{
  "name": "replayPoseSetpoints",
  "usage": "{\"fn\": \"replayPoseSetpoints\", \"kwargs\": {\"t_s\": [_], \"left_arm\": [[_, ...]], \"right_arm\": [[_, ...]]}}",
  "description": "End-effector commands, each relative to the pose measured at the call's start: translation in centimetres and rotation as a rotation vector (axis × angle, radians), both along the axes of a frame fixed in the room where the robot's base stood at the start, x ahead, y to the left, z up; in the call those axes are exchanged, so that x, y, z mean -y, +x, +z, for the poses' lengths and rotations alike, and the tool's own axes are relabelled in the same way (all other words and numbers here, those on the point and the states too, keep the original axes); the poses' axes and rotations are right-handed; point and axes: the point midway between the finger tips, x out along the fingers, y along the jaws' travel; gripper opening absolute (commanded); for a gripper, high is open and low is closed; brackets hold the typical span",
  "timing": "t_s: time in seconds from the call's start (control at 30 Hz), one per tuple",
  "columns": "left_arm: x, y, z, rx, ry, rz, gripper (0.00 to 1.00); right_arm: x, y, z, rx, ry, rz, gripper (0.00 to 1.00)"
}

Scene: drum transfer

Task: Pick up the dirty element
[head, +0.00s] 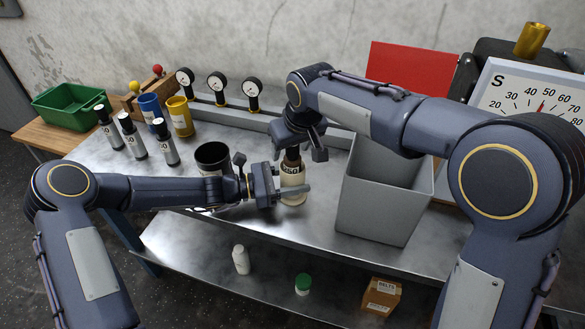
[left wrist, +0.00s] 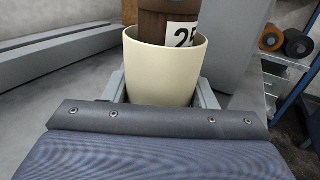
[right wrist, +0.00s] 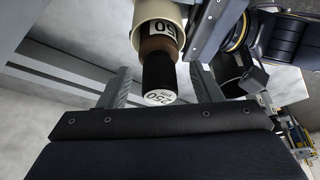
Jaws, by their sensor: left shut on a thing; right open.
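A brown element with a black top (head: 291,156) stands in a cream cup (head: 293,187) near the middle of the table. My left gripper (head: 281,191) is shut on the cream cup. The left wrist view shows the cup (left wrist: 165,72) between the fingers, with the brown element (left wrist: 165,22) and part of its white number label rising out of it. My right gripper (head: 304,148) is open at the element's top. In the right wrist view the black top (right wrist: 158,76), with a white end marked 250, lies between the spread fingers (right wrist: 160,88); contact cannot be told.
A grey open bin (head: 385,205) stands close on the right. A black cup (head: 212,156) is to the left, behind my left arm. Farther left are several labelled bottles (head: 133,138), a blue cup (head: 149,107), a yellow cup (head: 180,116) and a green crate (head: 68,106). Gauges (head: 217,84) line the back.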

Motion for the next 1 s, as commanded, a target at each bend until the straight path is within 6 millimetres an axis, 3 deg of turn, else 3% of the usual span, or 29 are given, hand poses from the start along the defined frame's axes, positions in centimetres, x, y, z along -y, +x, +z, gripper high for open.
{"fn": "replayPoseSetpoints", "kwargs": {"t_s": [0.27,0.7,1.0], "left_arm": [[-0.04,0.05,0.01,0.001,0.000,0.002,0.11],[-0.04,0.06,0.01,0.000,0.000,0.002,0.11],[-0.07,0.10,0.01,-0.001,0.000,0.003,0.11]], "right_arm": [[-0.05,0.14,-0.33,0.001,0.000,0.000,0.57],[-0.03,0.09,-0.34,-0.001,0.000,0.000,0.00],[-0.04,0.00,-0.40,-0.005,-0.001,-0.001,0.00]]}}
